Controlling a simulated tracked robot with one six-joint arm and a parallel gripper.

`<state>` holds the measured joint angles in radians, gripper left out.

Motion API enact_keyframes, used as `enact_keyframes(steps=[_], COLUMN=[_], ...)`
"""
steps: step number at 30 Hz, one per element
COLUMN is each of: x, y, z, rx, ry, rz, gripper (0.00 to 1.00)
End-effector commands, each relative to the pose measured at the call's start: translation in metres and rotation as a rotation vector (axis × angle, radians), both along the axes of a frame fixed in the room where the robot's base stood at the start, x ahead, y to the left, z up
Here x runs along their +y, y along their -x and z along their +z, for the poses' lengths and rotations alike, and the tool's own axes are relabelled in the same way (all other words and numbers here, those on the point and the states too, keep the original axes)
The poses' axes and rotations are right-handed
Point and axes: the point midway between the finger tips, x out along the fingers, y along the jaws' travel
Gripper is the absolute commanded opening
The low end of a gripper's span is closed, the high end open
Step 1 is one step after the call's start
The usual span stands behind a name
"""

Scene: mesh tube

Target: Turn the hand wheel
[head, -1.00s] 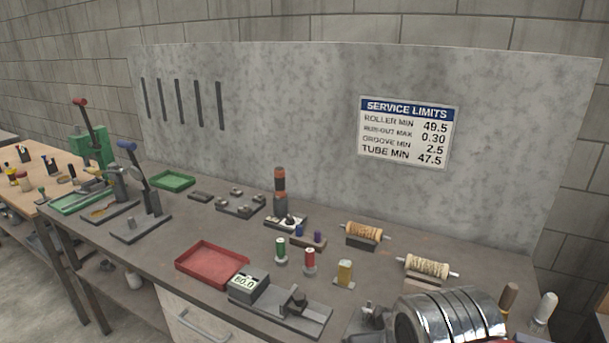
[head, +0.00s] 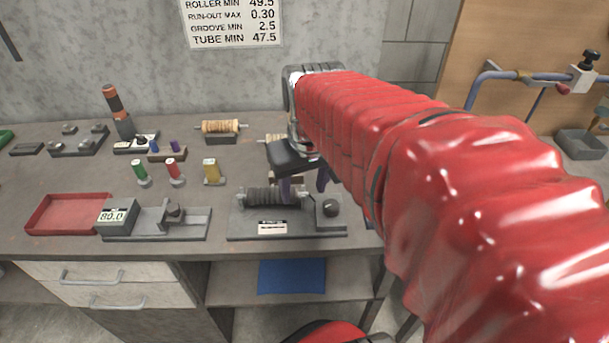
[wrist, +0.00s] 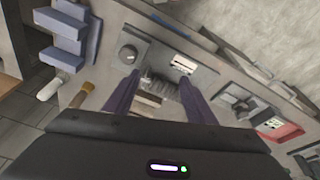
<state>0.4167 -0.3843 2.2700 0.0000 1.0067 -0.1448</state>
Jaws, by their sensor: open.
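A grey test fixture (head: 240,222) with a dark ribbed roller (head: 270,197) lies near the bench's front edge in the head view. The knob also shows in the wrist view (wrist: 128,53), upper left of the fingertips. My gripper (head: 304,186) is open, above and behind the fixture, its purple fingers pointing down. In the wrist view my gripper (wrist: 157,80) has nothing between its fingers but a view of the fixture. The fingers look apart from the knob.
A red tray (head: 68,213) and a gauge reading 80.0 (head: 117,216) stand left of the fixture. A wound roller (head: 221,127) lies farther back. A blue mat (head: 292,276) lies on the lower shelf.

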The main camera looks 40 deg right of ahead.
Motion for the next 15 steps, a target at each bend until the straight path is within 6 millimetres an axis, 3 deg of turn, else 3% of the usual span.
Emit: enact_keyframes(steps=[6,12,15], x=[-0.052,-0.083,-0.089], y=[-0.004,-0.005,-0.007], z=[0.004,0.012,0.019], rx=[0.104,0.174,0.2], ry=[-0.017,-0.035,-0.04], rz=[0.041,0.144,0.223], gripper=[0.5,0.5,0.5])
